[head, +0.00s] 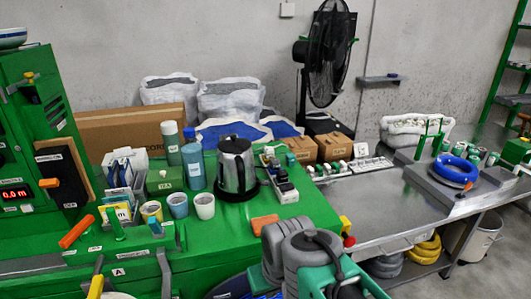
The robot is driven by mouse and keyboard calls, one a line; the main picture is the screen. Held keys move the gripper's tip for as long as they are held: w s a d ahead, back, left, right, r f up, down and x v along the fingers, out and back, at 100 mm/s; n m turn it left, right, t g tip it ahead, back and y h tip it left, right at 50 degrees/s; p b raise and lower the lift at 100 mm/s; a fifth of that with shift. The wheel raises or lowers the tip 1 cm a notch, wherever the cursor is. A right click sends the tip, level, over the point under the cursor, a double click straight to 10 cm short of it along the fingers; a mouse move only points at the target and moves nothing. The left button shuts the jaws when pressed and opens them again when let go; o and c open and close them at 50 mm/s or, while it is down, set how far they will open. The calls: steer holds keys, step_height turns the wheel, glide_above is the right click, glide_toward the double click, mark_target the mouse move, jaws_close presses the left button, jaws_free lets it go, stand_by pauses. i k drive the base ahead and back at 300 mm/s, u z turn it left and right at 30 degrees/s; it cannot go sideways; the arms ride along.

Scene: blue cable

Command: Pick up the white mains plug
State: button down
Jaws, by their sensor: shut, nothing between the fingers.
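A white mains plug cannot be picked out with certainty at this size. A power strip (287,196) lies on the green bench just right of the steel kettle (236,168), with several small white and dark plug-like pieces along it. Which of these is the white plug is unclear. My grey and teal arm rises at the bottom middle, in front of the bench and well short of the strip. No gripper fingers can be made out.
An orange block (264,224) lies in front of the strip. Cups, including a white one (204,206), and bottles stand left of the kettle. Cardboard boxes (333,146) stand behind the strip. A blue cable coil (455,171) lies right, beyond the largely bare metal table (375,210).

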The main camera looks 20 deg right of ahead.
mark_target(269, 151)
steer(key=u, duration=3.25)
steer(key=k, duration=1.9)
steer(key=z, duration=1.7)
steer(key=i, duration=0.5)
steer(key=z, duration=0.05)
